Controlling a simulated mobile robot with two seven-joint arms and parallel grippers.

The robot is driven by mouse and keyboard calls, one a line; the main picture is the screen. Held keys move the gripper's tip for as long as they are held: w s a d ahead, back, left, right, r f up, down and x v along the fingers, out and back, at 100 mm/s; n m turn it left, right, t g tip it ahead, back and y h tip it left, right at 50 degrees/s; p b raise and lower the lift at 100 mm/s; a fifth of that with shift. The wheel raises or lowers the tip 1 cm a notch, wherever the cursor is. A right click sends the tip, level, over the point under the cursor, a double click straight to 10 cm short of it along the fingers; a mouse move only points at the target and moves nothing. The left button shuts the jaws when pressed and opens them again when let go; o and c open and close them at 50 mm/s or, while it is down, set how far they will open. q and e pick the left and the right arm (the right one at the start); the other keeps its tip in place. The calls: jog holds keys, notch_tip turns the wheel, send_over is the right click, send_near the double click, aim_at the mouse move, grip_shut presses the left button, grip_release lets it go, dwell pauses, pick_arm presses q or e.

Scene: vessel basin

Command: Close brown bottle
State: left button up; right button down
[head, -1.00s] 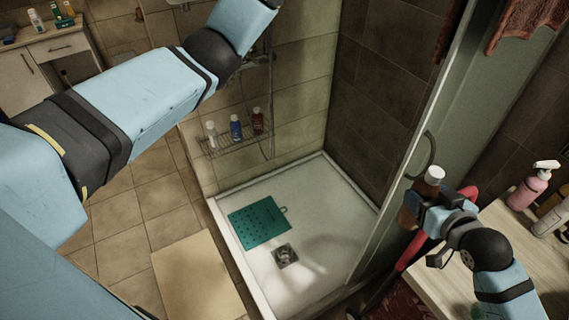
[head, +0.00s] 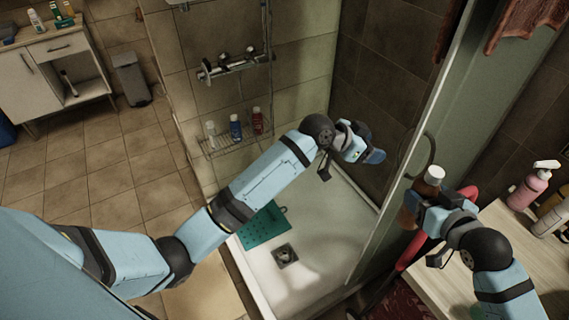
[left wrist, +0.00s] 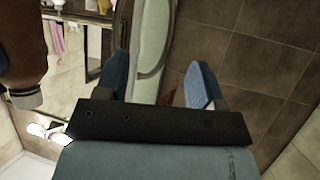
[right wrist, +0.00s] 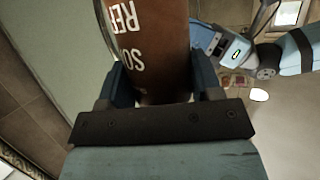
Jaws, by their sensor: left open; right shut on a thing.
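The brown bottle (head: 427,187) stands roughly upright in the head view, with a white cap (head: 435,174) on its top. My right gripper (head: 429,207) is shut on the bottle's body, at the shower's glass edge. White lettering shows on the bottle in the right wrist view (right wrist: 150,45). My left gripper (head: 372,154) is open and empty, left of the bottle and apart from it. The bottle (left wrist: 22,45) and ribbed white cap (left wrist: 25,101) also show in the left wrist view, outside the fingers (left wrist: 160,75). How tightly the cap sits cannot be told.
A glass shower panel (head: 455,120) with a curved handle (head: 408,160) stands close beside the bottle. A green mat (head: 262,227) lies in the shower tray (head: 320,275). A wire rack (head: 235,146) holds several bottles.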

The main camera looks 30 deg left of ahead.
pick_arm(q)
jog(key=s+a+f+n+t+y, duration=0.1)
jog(key=s+a+f+n, duration=0.1)
jog(key=s+f, duration=0.5)
jog(key=s+a+f+n+t+y, duration=0.1)
jog(key=s+a+f+n+y, duration=0.15)
jog(key=s+f, duration=0.45)
jog(key=s+a+f+y, duration=0.1)
jog(key=s+a+f, duration=0.2)
jog(key=s, duration=0.6)
jog(key=s+a+f+n+y, duration=0.1)
jog(key=s+a+f, duration=0.2)
jog(key=s+f, duration=0.3)
jog(key=s, duration=0.4)
jog(key=shift+a+t, duration=0.25)
jog(key=shift+t, duration=0.05)
jog(key=shift+n, duration=0.25)
